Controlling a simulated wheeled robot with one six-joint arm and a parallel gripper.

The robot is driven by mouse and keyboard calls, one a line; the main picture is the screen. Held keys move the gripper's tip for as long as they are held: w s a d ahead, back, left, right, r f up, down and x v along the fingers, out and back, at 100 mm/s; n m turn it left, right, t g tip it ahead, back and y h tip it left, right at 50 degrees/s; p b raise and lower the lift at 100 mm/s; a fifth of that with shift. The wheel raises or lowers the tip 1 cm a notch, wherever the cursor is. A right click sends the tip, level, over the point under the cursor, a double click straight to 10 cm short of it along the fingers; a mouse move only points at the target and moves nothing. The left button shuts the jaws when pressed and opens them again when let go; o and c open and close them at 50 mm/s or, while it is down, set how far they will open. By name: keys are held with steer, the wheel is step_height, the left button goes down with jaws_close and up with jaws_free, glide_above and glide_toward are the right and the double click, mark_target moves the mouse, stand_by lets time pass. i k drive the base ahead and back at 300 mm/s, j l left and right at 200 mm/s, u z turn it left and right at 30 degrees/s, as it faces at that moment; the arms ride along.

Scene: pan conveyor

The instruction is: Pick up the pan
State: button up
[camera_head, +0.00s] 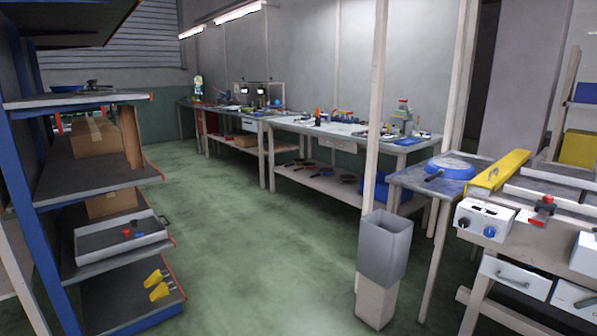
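A round blue pan (451,169) with a dark handle pointing left lies on a blue-grey side table (405,180) at the right. Another blue pan (68,88) sits on the upper left shelf, partly beside a dark object. Several small dark pan-like items (323,172) lie on the low shelf of the long bench. I cannot tell which pan the task means. My gripper is not in view.
A yellow bar (500,171) and a control box (485,219) are on the right workbench. Blue-framed shelving (50,205) fills the left. Green floor (240,240) is clear between.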

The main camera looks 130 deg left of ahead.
mark_target(308, 165)
steer(key=u, duration=4)
